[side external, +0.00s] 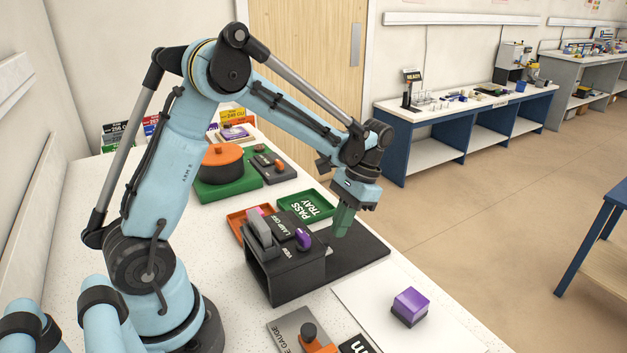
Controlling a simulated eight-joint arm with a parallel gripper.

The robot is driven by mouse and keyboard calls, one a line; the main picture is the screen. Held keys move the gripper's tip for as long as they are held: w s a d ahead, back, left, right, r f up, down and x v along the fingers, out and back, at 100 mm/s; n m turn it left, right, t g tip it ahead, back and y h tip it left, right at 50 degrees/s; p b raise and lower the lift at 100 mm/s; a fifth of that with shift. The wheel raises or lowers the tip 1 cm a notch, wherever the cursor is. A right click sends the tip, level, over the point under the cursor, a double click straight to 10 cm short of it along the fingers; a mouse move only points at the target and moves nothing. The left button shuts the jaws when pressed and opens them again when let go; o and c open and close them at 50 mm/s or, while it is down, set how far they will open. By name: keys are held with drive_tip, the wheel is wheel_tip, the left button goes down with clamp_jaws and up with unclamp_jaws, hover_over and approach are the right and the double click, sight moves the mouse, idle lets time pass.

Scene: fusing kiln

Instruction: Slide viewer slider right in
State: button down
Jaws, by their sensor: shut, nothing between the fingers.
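The viewer is a black box (287,280) with a "LAMP OFF" label on top, near the middle of the table. It carries a grey upright piece (259,231) on its left and a purple rounded piece (303,239) at its right. I cannot tell which part is the slider. A flat black plate (362,250) extends from the viewer's right side. My gripper (341,234) points down over this plate, just right of the viewer. Its green fingers are shut and empty. I cannot tell whether the fingertips touch anything.
A green pass tray (318,197) and an orange tray (236,221) lie behind the viewer. A purple-topped block (410,304) sits on a white sheet (452,327) at front right. A gauge with an orange part (318,347) lies in front.

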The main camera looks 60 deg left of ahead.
drive_tip(key=shift+w, duration=1)
drive_tip(key=v, duration=0.9)
drive_tip(key=s+d+r+t, duration=0.1)
drive_tip(key=s+d+t, duration=0.5)
drive_tip(key=s+t, duration=0.55)
drive_tip(key=w+a+r+g, duration=0.2)
drive_tip(key=w+r+g, duration=0.2)
drive_tip(key=w+g, duration=0.15)
drive_tip(key=shift+w+a+f+g, duration=2)
drive_tip(key=shift+w+f+g, duration=0.8)
drive_tip(key=shift+w, duration=1.1)
drive_tip(key=x, duration=0.8)
drive_tip(key=shift+s+f, duration=0.15)
drive_tip(key=shift+s, duration=0.1)
drive_tip(key=s, duration=0.3)
drive_tip(key=shift+f, duration=0.15)
drive_tip(key=shift+s, duration=0.6)
